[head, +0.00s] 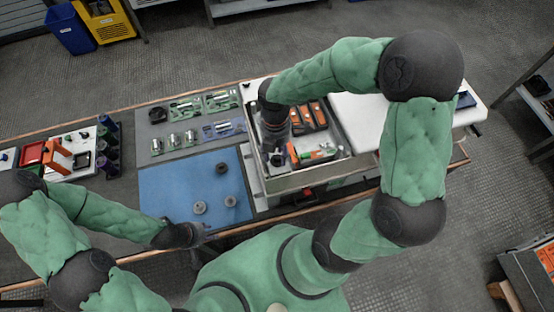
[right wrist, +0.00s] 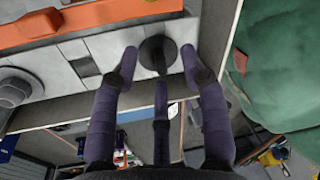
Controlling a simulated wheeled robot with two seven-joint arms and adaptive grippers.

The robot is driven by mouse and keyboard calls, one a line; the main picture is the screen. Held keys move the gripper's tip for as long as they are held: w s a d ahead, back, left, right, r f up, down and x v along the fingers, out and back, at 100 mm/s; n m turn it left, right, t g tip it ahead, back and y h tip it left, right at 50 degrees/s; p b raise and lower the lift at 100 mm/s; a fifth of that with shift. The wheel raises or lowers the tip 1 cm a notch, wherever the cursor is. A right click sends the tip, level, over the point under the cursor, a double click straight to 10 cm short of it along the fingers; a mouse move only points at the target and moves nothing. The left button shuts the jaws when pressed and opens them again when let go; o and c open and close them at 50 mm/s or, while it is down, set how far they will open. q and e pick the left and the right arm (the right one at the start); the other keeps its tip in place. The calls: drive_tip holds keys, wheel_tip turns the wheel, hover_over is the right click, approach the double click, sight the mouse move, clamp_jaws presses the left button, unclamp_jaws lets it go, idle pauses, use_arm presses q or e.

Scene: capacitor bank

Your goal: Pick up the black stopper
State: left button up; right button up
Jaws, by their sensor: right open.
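A round black piece, which looks like the black stopper (right wrist: 157,48), sits on a pale grey block surface in the right wrist view. My right gripper (head: 274,143) reaches down into the left part of the metal tray in the head view. In the right wrist view its fingers are spread, with the black piece between their tips and one finger overlapping its near edge. I cannot tell whether any finger touches it. My left gripper (head: 196,234) hangs at the front edge of the table, away from the tray. Its fingers are too small to judge.
The metal tray (head: 300,179) holds orange and black devices (head: 318,113). A blue mat (head: 165,190) left of it carries several round grey pieces (head: 200,207). Metal parts lie behind the mat. A white top (head: 362,125) lies right of the tray.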

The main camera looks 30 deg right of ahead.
drive_tip(key=shift+s+f, duration=0.1)
drive_tip(key=shift+f, duration=0.15)
clamp_jaws()
